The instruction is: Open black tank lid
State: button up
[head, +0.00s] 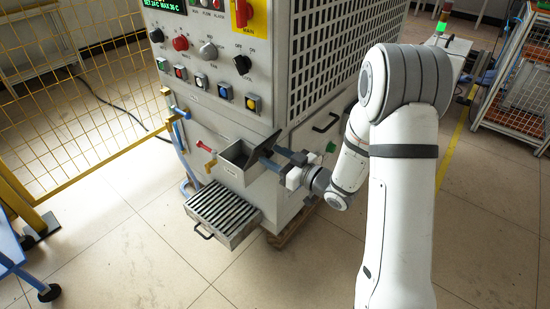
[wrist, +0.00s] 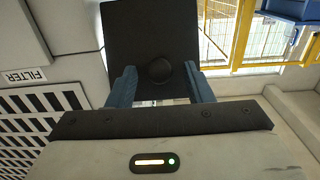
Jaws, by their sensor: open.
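The black tank lid (head: 266,143) stands tilted up at the right side of the small grey tank (head: 233,172) on the front of the machine. The tank's inside shows in the head view. My gripper (head: 284,154) is on the right of the lid, its blue fingers pointing at it. In the wrist view the lid (wrist: 150,28) fills the upper middle, with a round black knob (wrist: 158,71) on its face. My gripper (wrist: 161,78) is open, with one finger on each side of the knob and gaps between. Contact with the lid cannot be told.
A slatted drawer (head: 222,211) with a handle juts out below the tank. A red-handled valve (head: 207,148) is left of the tank. Buttons and knobs fill the panel (head: 200,60) above. A yellow mesh fence (head: 80,110) stands at left. The floor in front is clear.

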jog(key=shift+w+a, duration=0.15)
jog(key=shift+a, duration=0.05)
grip_shut()
dwell(0.4)
